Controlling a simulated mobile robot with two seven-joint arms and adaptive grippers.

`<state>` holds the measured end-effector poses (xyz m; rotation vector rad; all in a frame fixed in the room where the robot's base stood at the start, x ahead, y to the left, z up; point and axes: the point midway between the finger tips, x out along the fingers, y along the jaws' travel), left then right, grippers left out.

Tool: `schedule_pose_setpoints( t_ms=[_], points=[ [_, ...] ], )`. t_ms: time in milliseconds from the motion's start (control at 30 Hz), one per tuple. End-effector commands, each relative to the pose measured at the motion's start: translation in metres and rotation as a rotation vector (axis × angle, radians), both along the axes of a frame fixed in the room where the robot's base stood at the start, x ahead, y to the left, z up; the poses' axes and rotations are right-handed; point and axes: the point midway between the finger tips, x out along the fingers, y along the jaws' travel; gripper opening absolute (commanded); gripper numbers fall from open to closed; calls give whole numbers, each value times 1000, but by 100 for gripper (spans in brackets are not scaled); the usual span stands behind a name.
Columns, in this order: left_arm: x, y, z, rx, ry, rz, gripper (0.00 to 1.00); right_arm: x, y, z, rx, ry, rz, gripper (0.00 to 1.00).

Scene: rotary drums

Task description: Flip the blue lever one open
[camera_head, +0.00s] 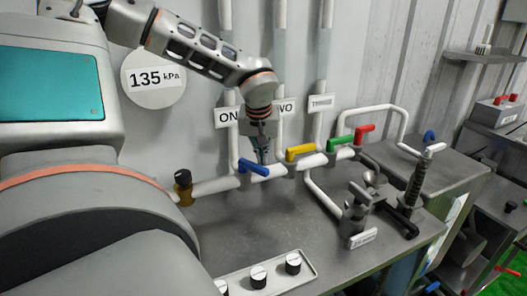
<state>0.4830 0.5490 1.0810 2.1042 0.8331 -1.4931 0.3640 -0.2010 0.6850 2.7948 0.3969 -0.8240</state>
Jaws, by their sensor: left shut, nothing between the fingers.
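The blue lever (254,168) sits on the white horizontal pipe, below the sign ONE (226,116). It lies roughly along the pipe, tilted slightly down to the right. My left gripper (263,160) points down from above, right at the lever. It is shut with nothing held, and its fingertips are at or just behind the lever's right part. I cannot tell whether they touch it. My right gripper is out of view.
Right along the pipe are a yellow lever (301,152), a green lever (341,143) and a red lever (365,128). A metal clamp-like fitting (357,205) stands on the right. The grey bench between them is clear.

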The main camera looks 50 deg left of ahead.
Motion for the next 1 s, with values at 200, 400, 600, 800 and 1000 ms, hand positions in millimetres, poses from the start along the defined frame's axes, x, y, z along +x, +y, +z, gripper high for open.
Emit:
schedule_pose_setpoints(
  t_ms=[200,400,600,800,1000],
  points=[
    [-12,-6,1,0,0,0,0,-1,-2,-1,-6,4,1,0],
    [-21,-9,1,1,1,0,0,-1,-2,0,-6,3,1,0],
    [-29,-10,1,0,0,1,0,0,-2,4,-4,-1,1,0],
    [-35,-11,0,0,3,2,0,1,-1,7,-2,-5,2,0],
    [-38,-11,-1,-2,8,4,0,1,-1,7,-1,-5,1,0]
  ],
)
